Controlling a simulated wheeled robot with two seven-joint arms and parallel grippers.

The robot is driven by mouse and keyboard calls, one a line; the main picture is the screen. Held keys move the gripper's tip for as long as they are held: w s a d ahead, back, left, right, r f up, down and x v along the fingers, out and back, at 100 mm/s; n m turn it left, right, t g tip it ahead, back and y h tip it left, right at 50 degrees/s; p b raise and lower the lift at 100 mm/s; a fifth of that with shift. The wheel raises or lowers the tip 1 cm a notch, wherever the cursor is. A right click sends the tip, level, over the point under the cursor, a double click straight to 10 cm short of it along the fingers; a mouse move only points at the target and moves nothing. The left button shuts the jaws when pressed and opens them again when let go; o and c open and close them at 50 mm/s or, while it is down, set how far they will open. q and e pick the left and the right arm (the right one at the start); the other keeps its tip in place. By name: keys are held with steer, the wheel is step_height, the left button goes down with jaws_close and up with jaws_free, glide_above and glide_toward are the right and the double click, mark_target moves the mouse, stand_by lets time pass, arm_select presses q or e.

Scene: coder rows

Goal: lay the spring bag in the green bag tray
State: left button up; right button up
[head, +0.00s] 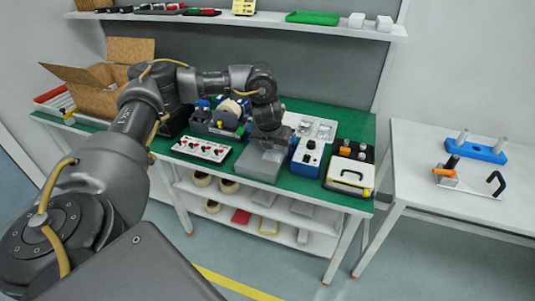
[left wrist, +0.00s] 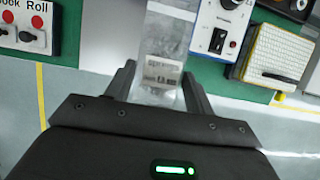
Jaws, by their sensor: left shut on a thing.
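The spring bag (left wrist: 160,50) is a clear bag with a printed pale label, between the fingers of my left gripper (left wrist: 158,88) in the left wrist view. My left gripper (head: 268,138) is shut on it, over the green bench beside a blue-and-white dial box. In the head view the bag is hard to make out against the grey things under the gripper. A flat green tray (head: 313,18) lies on the upper wall shelf, well above and behind the gripper. My right gripper is not in view.
The green-topped bench (head: 265,187) is crowded: a white control panel (head: 202,149), a grey box (head: 259,164), a blue dial box (head: 308,152) and a white case (head: 349,176). An open carton (head: 96,90) stands left. A white table (head: 440,200) stands right.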

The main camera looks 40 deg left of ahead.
arm_select(q)
steer(key=d+r, duration=0.5)
steer(key=d, duration=0.5)
steer(key=shift+s+d+r, duration=0.15)
steer(key=shift+s+r, duration=0.05)
steer(key=shift+s, duration=0.2)
